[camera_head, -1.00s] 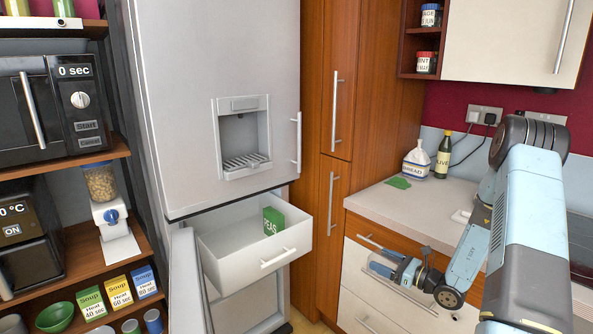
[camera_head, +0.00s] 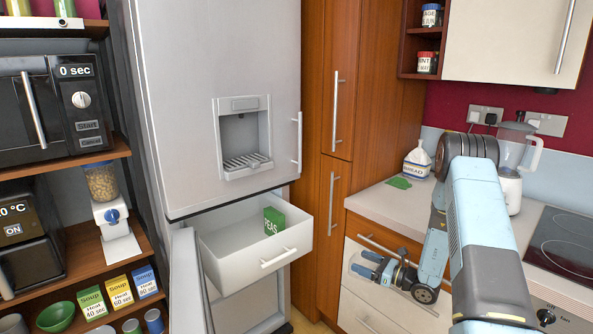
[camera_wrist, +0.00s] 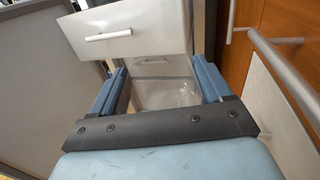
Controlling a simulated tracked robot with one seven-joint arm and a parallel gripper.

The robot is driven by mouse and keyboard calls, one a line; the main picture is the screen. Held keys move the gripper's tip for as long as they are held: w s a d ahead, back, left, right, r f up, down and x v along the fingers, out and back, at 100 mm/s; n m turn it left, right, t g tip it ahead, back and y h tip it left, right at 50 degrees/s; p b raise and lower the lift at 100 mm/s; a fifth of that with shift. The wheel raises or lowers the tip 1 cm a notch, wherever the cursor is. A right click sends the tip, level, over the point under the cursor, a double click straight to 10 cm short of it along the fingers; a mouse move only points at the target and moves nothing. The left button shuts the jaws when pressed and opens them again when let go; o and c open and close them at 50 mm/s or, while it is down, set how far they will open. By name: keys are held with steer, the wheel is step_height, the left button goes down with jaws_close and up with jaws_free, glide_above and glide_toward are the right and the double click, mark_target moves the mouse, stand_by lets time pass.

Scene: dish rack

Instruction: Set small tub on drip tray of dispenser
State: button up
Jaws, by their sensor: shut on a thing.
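The dispenser (camera_head: 242,130) is a grey recess in the fridge door, with a slatted drip tray (camera_head: 247,163) at its bottom. The tray is bare. My gripper (camera_head: 361,268) is low in front of the pale cabinet drawers, right of and below the dispenser. In the wrist view, its blue fingers stand apart on both sides of a pale, see-through small tub (camera_wrist: 168,94), and the gripper is shut on it. The tub's outline is hard to make out against the background, and its lower part is hidden by the gripper's dark bar.
An open white freezer drawer (camera_head: 255,243) with a green peas box (camera_head: 273,221) juts out below the dispenser. The fridge's upper door (camera_head: 190,100) is shut.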

steer(key=shift+a+r, duration=0.1)
steer(key=m+t+h, duration=0.2)
steer(key=t, duration=0.1)
steer(key=shift+w+a+r, duration=0.1)
steer(key=shift+w+a, duration=0.05)
steer(key=shift+w, duration=0.1)
steer(key=m+t+h, duration=0.2)
steer(key=h, duration=0.1)
steer(key=shift+s+d+m+h, duration=0.2)
steer(key=shift+m+h, duration=0.1)
steer(key=shift+m, duration=0.1)
step_height(320, 180, up, 14)
steer(key=w+m+t+h, duration=0.1)
steer(key=w+m+h, duration=0.1)
steer(key=w+h, duration=0.1)
steer(key=shift+r+m+t+h, duration=0.2)
steer(key=shift+m+t+h, duration=0.1)
steer(key=shift+h, duration=0.1)
steer(key=shift+d, duration=0.1)
